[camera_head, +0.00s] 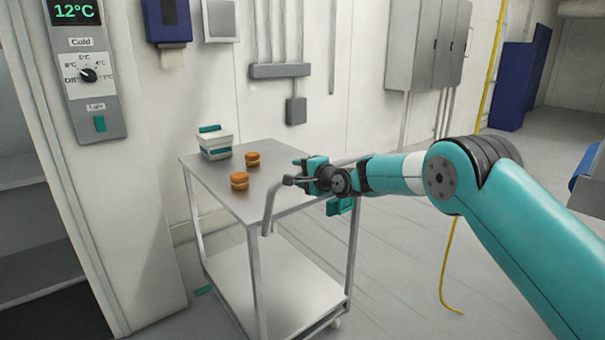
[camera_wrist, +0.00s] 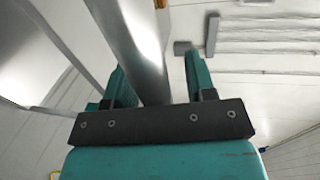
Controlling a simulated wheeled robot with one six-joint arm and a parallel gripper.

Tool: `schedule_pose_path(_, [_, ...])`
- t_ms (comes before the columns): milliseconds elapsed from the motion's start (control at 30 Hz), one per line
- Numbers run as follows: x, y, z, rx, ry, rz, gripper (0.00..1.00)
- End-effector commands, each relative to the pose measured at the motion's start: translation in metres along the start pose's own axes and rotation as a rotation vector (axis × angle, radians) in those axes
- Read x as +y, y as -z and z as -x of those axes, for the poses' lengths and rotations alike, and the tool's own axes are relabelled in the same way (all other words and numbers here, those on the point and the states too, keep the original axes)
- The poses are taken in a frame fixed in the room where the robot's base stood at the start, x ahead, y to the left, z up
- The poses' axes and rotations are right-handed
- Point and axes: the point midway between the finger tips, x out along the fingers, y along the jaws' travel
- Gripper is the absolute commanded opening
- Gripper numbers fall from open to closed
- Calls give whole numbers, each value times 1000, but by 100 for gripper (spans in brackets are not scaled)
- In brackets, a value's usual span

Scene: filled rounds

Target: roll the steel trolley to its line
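The steel trolley (camera_head: 215,180) stands upright in the middle of the head view, with a flat top, a lower shelf (camera_head: 285,285) and a bent grey handle (camera_head: 270,205) at its near right side. My gripper (camera_head: 316,180) is at the handle, beside the trolley's top. In the wrist view a grey metal bar (camera_wrist: 145,55), which looks like the handle, runs between my gripper's two teal fingers (camera_wrist: 160,80). A gap shows by the right finger; the left finger is close to the bar.
A white tub (camera_head: 215,145) with teal parts and two orange-brown rounds (camera_head: 240,181) stand on the trolley top. A cold-room control panel (camera_head: 85,70) and open doorway are left. A yellow line (camera_head: 447,275) lies right. The floor to the right looks mostly clear.

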Motion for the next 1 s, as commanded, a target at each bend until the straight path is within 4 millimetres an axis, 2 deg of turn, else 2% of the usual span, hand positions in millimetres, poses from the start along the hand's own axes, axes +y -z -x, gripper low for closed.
schedule_pose_path(167, [1,1,4,0,-2,0,51])
schedule_pose_path(367, [1,1,27,1,-3,-1,51])
schedule_pose_path(900, [2,2,142,4,-1,-2,51])
schedule_pose_path(1000, [1,2,158,3,-1,-2,51])
